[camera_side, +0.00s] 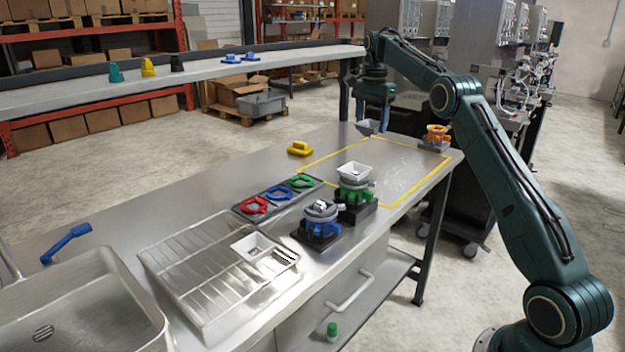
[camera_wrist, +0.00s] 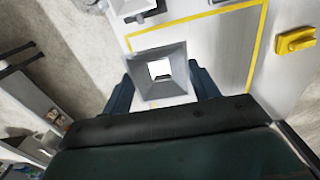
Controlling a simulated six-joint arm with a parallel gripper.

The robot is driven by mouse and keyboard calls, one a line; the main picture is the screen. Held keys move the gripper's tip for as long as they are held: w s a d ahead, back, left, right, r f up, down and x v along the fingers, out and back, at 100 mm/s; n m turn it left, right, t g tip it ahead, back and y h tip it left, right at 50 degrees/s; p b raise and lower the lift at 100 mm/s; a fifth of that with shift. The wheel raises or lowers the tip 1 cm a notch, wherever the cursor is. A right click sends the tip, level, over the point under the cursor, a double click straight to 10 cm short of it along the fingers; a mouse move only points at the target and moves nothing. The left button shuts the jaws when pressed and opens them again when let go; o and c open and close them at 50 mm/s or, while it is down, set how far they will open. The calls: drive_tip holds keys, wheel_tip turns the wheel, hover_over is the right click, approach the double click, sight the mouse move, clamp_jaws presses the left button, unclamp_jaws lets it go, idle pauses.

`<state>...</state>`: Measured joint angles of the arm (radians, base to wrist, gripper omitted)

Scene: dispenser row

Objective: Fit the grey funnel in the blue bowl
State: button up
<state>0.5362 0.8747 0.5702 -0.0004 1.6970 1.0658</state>
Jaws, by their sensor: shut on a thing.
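My gripper (camera_side: 370,116) is shut on a grey square funnel (camera_side: 366,128), above the far part of the bench near the yellow outline. In the wrist view the funnel (camera_wrist: 143,72) sits between my two fingers (camera_wrist: 165,88), wide opening towards the camera. A blue bowl-like holder (camera_side: 318,229) with a grey collar stands on a black base near the front edge, well away from my gripper. A small pale piece shows in its top; I cannot tell what it is. Beside it a green holder (camera_side: 354,195) carries a white funnel (camera_side: 355,171).
An orange holder (camera_side: 437,133) stands at the right corner. A tray (camera_side: 266,207) holds red, blue and green rings. A yellow piece (camera_side: 300,148) lies behind. Another white funnel (camera_side: 252,246) lies on the wire rack (camera_side: 190,270). The yellow-outlined area is mostly clear.

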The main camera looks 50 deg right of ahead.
drive_tip(key=w+a+f, duration=0.2)
drive_tip(key=a+f, duration=0.1)
drive_tip(key=a, duration=1)
hover_over(320, 202)
wheel_tip(320, 202, down, 3)
drive_tip(key=shift+f+n, duration=0.2)
drive_tip(key=shift+n, duration=0.2)
drive_tip(key=shift+f, duration=0.2)
drive_tip(key=shift+d+f, duration=0.1)
drive_tip(key=shift+f, duration=1.65)
drive_tip(key=shift+f, duration=0.85)
drive_tip(key=o, duration=0.7)
drive_tip(key=shift+r, duration=0.25)
